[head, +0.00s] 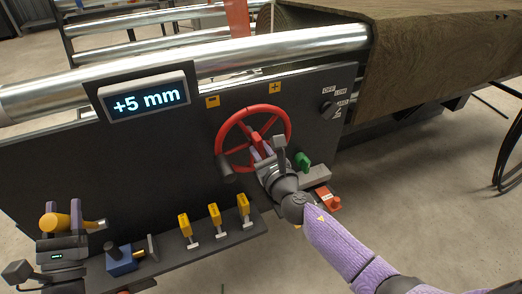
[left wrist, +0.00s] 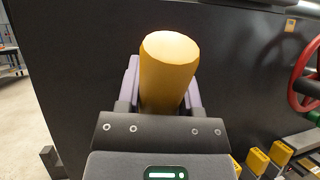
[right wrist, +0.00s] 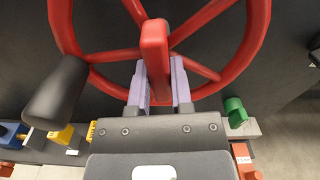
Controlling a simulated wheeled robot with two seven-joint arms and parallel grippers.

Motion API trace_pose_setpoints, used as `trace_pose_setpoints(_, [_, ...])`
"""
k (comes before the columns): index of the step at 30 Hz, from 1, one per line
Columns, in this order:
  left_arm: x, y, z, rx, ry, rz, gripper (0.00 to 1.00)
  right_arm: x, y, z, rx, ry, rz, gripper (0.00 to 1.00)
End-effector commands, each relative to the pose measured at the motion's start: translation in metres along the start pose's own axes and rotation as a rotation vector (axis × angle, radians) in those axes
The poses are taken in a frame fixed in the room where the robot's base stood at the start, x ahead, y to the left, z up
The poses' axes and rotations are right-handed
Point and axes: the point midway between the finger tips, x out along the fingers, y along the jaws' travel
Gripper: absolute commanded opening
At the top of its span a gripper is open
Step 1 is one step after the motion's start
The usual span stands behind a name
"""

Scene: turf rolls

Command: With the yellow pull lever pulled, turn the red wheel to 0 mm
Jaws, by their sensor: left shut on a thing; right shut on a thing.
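The red wheel (head: 240,114) sits on the dark machine panel, with a dark knob at its lower left; its rim and spokes fill the right wrist view (right wrist: 258,40). My right gripper (right wrist: 158,85) is shut on a red bar (right wrist: 154,45) of the wheel near its middle. The yellow pull lever (left wrist: 168,70) is at the far lower left in the head view (head: 60,221). My left gripper (left wrist: 163,90) is shut on it, one finger at each side. The display (head: 146,101) above reads "+5 mm".
Orange minus (head: 212,101) and plus (head: 275,87) labels are above the wheel. Several yellow levers (head: 214,219) and a blue block (head: 119,260) line the lower ledge. A green knob (head: 303,160) and a red part (head: 328,202) are close to my right wrist. Metal rollers (head: 200,64) run above.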

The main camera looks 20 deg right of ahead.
Motion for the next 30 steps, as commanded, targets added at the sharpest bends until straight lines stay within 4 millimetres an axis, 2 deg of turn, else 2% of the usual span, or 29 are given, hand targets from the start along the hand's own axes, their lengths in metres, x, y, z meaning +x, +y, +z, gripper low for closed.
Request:
trace_pose_setpoints(8, [-0.0009, -0.0004, -0.0012, -0.001, 0.004, 0.0, 0.0, 0.0002, -0.0004, 0.0, -0.027, 0.0, -0.001, 0.0])
trace_pose_setpoints(14, [-0.0009, -0.0005, -0.0012, -0.001, 0.004, 0.0, 0.0, 0.0005, -0.0006, 0.0006, -0.128, -0.001, 0.0, 0.0])
trace_pose_setpoints(30, [-0.0009, -0.0004, -0.001, -0.001, 0.003, 0.0, 0.0, 0.0004, -0.0022, 0.0013, -0.624, -0.002, 0.0, 0.0])
